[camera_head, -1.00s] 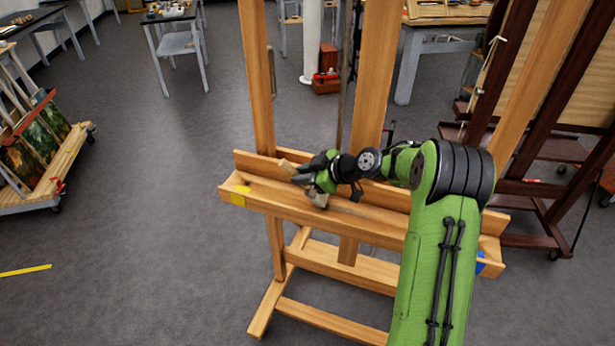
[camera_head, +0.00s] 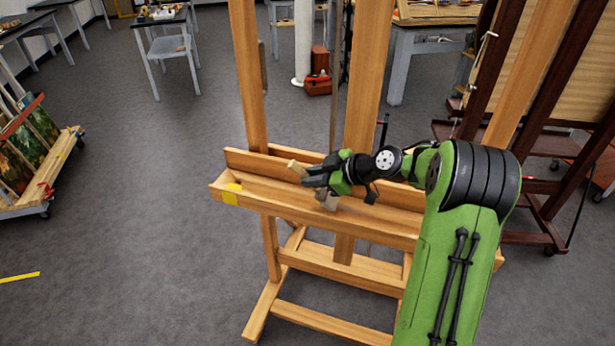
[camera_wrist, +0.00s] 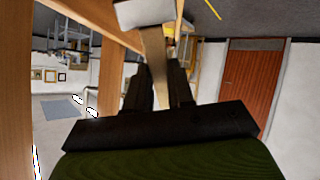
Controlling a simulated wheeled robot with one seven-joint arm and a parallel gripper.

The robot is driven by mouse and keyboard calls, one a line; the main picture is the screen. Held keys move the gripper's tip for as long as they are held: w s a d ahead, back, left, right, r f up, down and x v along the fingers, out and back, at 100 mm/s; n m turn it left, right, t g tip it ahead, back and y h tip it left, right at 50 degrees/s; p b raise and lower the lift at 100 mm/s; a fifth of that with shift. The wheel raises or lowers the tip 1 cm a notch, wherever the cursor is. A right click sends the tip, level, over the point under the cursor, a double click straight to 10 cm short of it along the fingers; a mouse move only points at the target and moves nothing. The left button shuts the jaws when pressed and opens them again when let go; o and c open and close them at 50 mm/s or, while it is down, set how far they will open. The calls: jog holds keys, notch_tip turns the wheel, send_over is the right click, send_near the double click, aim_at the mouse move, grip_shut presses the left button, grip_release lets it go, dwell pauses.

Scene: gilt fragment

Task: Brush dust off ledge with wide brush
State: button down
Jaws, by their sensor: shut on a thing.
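The wooden easel's ledge (camera_head: 265,193) runs across the middle of the head view, with a yellow patch (camera_head: 232,195) near its left end. My gripper (camera_head: 314,176) is over the ledge, shut on the wide brush. In the wrist view the brush handle (camera_wrist: 154,70) lies between my fingers, with the pale head (camera_wrist: 145,12) beyond. Dust cannot be made out clearly.
The easel's uprights (camera_head: 368,80) rise behind the ledge, close to my arm. A dark easel (camera_head: 500,70) stands on the right. A cart with paintings (camera_head: 38,175) is at the left. The floor (camera_head: 140,230) left of the easel is clear.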

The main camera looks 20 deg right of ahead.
jog(key=s+d+b, duration=0.1)
jog(key=s+d, duration=0.5)
jog(key=d, duration=0.2)
jog(key=shift+s+b, duration=0.25)
jog(key=shift+b, duration=0.1)
dwell(0.5)
notch_tip(320, 180, up, 9)
jog(key=p, duration=0.6)
jog(key=shift+p, duration=0.35)
